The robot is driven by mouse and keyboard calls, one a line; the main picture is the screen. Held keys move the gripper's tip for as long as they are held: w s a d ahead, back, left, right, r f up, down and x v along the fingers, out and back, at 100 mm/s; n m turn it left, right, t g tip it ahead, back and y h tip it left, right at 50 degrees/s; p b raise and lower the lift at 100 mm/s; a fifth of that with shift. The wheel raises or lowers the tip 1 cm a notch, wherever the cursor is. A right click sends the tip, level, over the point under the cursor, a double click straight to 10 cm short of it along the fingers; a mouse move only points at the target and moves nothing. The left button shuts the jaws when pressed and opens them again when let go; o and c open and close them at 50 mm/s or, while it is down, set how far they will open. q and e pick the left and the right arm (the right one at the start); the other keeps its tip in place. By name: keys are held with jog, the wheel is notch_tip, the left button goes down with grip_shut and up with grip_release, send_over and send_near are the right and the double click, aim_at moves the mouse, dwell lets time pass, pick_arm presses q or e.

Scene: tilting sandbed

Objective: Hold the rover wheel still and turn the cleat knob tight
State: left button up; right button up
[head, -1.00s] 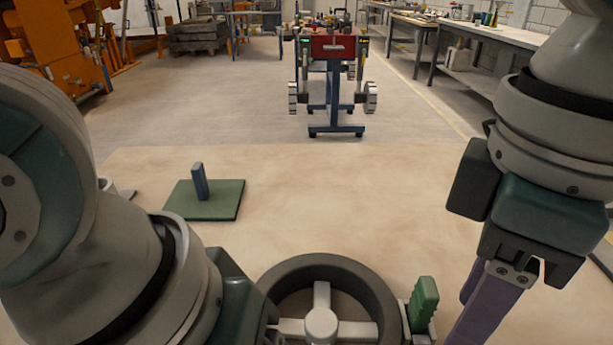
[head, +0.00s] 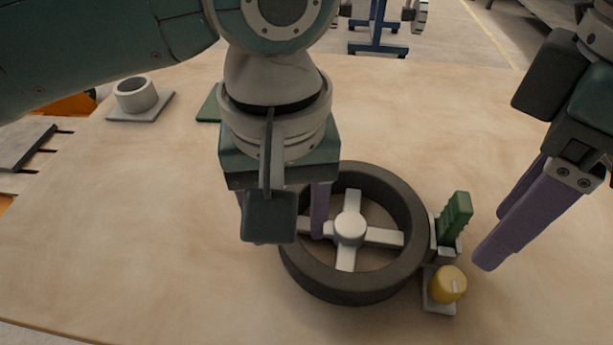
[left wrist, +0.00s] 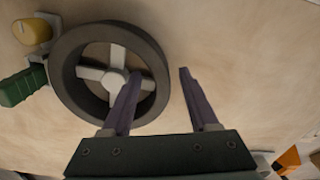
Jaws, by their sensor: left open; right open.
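The rover wheel (head: 405,265) is a dark ring with a pale four-spoked hub, lying flat on the sandy bed. It also shows in the left wrist view (left wrist: 71,94). The yellow cleat knob (head: 447,284), with a pale mark on top, sits on a small grey base at the wheel's right; it is also in the left wrist view (left wrist: 32,31). My left gripper (head: 282,228) is open at the wheel's left side. In the left wrist view its fingers (left wrist: 160,77) appear on either side of the rim; contact cannot be told. My right gripper (head: 485,240) is open and empty, right of the knob.
A green ribbed block (head: 455,217) stands beside the wheel, just behind the knob. A grey ring on a plate (head: 136,95) sits at the back left, near a partly hidden green plate (head: 209,107). The bed's left and front areas are clear.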

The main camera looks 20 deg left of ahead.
pick_arm(q)
jog(key=shift+f, duration=1.85)
grip_shut()
pick_arm(e)
jog(key=o, duration=0.3)
